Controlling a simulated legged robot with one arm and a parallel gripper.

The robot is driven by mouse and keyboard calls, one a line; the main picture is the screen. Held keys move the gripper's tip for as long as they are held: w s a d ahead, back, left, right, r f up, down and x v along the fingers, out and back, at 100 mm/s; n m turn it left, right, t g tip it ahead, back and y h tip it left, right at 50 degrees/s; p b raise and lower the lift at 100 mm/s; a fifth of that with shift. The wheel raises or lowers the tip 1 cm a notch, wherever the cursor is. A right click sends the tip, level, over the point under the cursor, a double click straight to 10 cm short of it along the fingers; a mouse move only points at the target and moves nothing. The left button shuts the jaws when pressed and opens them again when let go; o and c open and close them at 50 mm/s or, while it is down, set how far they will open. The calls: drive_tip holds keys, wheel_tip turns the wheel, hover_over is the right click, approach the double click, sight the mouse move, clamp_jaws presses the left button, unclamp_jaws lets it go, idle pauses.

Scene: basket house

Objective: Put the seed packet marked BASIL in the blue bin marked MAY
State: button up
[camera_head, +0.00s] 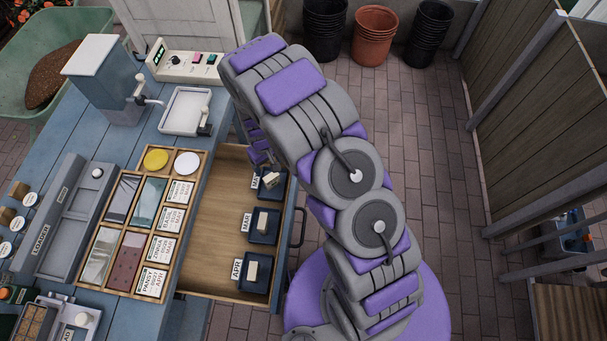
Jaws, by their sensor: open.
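The blue bin marked MAY (262,195) is the farthest of three small dark blue bins in the open wooden drawer (205,240). Its label is partly covered by my gripper. A small cream piece (272,180) sits tilted at this bin. My gripper (258,152) is open, just above and beyond the MAY bin, mostly hidden behind my arm; I see nothing between its fingers. A wooden tray (187,235) left of the drawer holds several printed white cards (172,220) beside coloured or shiny panels. The print is too small to pick out BASIL with certainty.
Bins marked MAR (262,239) and APR (254,286) each hold a cream block. On the blue bench stand a grey loader (62,220), a dispenser (105,85), a white tray (185,112) and a control box (185,66). Brick floor lies right.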

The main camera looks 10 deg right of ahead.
drive_tip(key=s+d+r+m, duration=0.1)
drive_tip(key=s+d+r, duration=0.2)
drive_tip(key=r, duration=0.5)
drive_tip(key=s+d+r+m, duration=0.1)
drive_tip(key=s+d+r, duration=0.25)
drive_tip(key=r, duration=0.45)
drive_tip(key=s+d+r+m, duration=0.1)
drive_tip(key=s+d+r, duration=0.1)
drive_tip(key=s+r, duration=0.35)
drive_tip(key=s+d+r+m+g, duration=0.1)
drive_tip(key=s+d+r, duration=0.1)
drive_tip(key=s+r, duration=0.4)
drive_tip(key=s+d+r+m, duration=0.1)
drive_tip(key=s+d+r, duration=0.2)
drive_tip(key=s, duration=1.1)
wheel_tip(320, 180, up, 4)
drive_tip(key=shift+s+d+f+g, duration=0.1)
drive_tip(key=shift+s+d+g, duration=0.05)
drive_tip(key=shift+d+g, duration=0.25)
drive_tip(key=shift+a, duration=0.15)
